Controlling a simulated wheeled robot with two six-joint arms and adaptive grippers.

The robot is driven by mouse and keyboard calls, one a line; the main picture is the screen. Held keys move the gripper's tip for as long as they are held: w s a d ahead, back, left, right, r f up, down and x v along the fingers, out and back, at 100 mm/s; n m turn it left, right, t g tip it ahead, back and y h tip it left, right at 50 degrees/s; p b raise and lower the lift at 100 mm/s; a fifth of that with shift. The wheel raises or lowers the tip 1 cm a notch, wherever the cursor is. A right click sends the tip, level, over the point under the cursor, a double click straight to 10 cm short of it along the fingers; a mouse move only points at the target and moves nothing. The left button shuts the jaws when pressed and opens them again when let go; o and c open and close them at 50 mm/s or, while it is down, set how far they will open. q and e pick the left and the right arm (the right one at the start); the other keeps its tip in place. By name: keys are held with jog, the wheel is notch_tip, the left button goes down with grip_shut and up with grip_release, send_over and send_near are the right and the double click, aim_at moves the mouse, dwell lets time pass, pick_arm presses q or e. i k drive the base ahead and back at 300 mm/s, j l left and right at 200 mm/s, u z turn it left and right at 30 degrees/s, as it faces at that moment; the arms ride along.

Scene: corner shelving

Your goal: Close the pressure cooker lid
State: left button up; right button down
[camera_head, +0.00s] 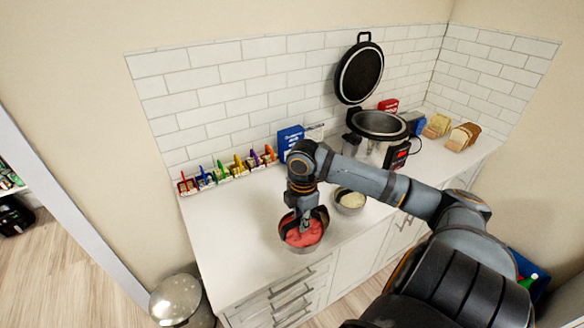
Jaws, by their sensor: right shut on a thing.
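The pressure cooker (371,152) stands at the back of the counter, toward the right. It is open at the top, with a dark display panel on its front. Its round black lid (359,73) stands upright above and behind the pot, against the tiled wall. My right gripper (304,219) points down at a metal bowl (301,250) of pinkish-red food (304,235) on the front of the counter, well apart from the cooker. It is shut on the bowl; its fingertips are partly hidden by the wrist. My left gripper is not in view.
A second bowl (350,208) with pale contents sits right of the red one. My right arm crosses before the cooker. The left counter is clear.

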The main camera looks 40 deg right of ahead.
aim_at(359, 72)
jog(key=k+l, duration=0.15)
jog(key=l, duration=0.25)
jog(key=k+l, duration=0.15)
jog(key=l, duration=0.25)
jog(key=k+l, duration=0.15)
jog(key=l, duration=0.25)
jog(key=k+l, duration=0.15)
jog(key=l, duration=0.25)
jog(key=k+l, duration=0.1)
jog(key=l, duration=0.3)
jog(key=k+l+u, duration=0.1)
jog(key=l, duration=0.3)
jog(key=k+l, duration=0.2)
jog(key=l, duration=0.15)
jog(key=k+l, duration=0.2)
jog(key=l, duration=0.2)
